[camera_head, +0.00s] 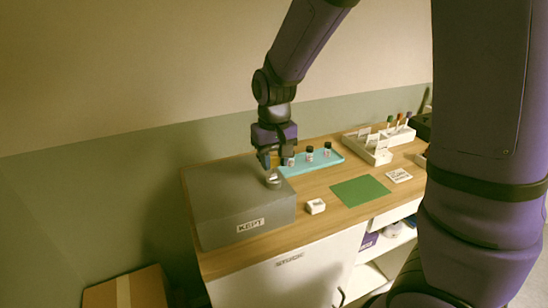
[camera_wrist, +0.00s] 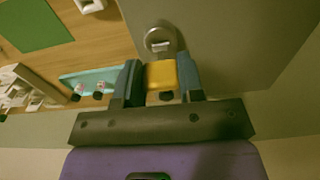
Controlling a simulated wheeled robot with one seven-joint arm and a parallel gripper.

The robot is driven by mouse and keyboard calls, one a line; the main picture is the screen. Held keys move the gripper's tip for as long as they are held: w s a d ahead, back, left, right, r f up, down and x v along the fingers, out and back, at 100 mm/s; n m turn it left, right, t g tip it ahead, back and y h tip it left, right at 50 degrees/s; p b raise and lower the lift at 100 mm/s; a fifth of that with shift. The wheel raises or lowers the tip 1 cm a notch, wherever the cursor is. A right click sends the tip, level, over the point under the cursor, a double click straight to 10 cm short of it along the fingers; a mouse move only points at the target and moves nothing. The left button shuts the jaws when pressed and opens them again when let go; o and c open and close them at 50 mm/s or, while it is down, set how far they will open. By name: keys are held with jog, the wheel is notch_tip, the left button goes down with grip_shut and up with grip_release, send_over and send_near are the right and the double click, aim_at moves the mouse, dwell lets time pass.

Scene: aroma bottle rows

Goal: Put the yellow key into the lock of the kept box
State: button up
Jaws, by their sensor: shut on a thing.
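The grey kept box (camera_head: 225,195) stands at the left end of the wooden counter, with a "KEPT" label on its front. A round metal lock (camera_head: 273,181) sits on its top near the right side; it also shows in the wrist view (camera_wrist: 159,40). My gripper (camera_head: 272,164) is just above the lock, pointing down. In the wrist view its fingers are shut on the yellow key (camera_wrist: 162,74), whose block-like head shows between them. The key's head is close beside the lock. I cannot tell whether its tip is inside the lock.
A small white block (camera_head: 316,206), a green mat (camera_head: 360,191) and a white card (camera_head: 398,175) lie to the right. White racks (camera_head: 375,147) stand at the back right.

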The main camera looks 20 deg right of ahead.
aim_at(274, 156)
jog(key=shift+f, duration=1.15)
jog(key=o, duration=1)
notch_tip(274, 156, up, 11)
jog(key=shift+f, duration=0.1)
jog(key=s+d+r+t, duration=0.2)
jog(key=s+d+r, duration=0.1)
jog(key=s, duration=0.7)
jog(key=s+d+r+t, duration=0.3)
jog(key=s+r, duration=0.3)
jog(key=s, duration=0.5)
jog(key=shift+d+r, duration=0.25)
jog(key=shift+d, duration=0.2)
